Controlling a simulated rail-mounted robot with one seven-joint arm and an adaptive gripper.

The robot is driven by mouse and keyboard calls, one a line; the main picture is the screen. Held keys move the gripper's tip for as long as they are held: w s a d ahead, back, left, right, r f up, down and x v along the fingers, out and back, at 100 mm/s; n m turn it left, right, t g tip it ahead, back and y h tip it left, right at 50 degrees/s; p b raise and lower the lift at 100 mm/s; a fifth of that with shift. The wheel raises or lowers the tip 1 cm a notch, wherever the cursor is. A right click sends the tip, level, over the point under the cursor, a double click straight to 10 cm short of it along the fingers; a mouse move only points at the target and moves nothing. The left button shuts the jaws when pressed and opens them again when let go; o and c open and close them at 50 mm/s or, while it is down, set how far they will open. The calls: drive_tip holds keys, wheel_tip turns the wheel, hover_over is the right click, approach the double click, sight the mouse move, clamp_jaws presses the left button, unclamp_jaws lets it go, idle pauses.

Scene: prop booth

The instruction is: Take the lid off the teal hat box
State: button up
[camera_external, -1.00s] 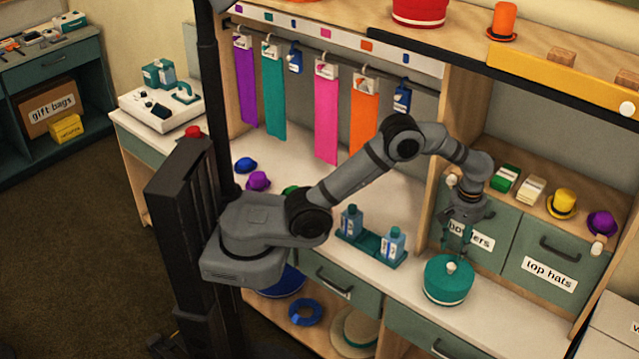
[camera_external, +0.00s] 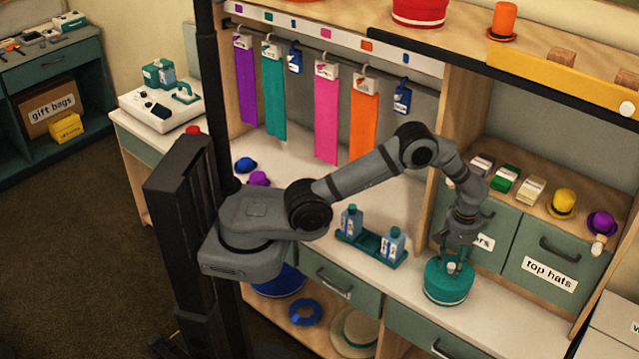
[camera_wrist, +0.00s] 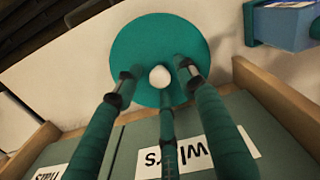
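The round teal hat box (camera_external: 444,287) stands on the white counter with its lid (camera_wrist: 150,35) on. A white ball knob (camera_wrist: 159,77) sits in the middle of the lid; it also shows in the external view (camera_external: 451,267). My gripper (camera_wrist: 160,86) points down over the lid, with its teal fingers spread around the knob. Gaps show between the fingertips and the knob, so it is open and holds nothing. In the external view my gripper (camera_external: 452,261) is low at the lid; whether the fingertips touch the lid is unclear.
A teal tray (camera_external: 370,246) with two blue bottles (camera_external: 391,245) stands left of the box. Drawer fronts, one labelled "top hats" (camera_external: 549,275), rise close behind it. A shelf above carries small packs, a yellow hat (camera_external: 562,203) and a purple hat (camera_external: 602,223).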

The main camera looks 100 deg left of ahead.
drive_tip(key=c, duration=0.9)
drive_tip(key=shift+r, duration=0.1)
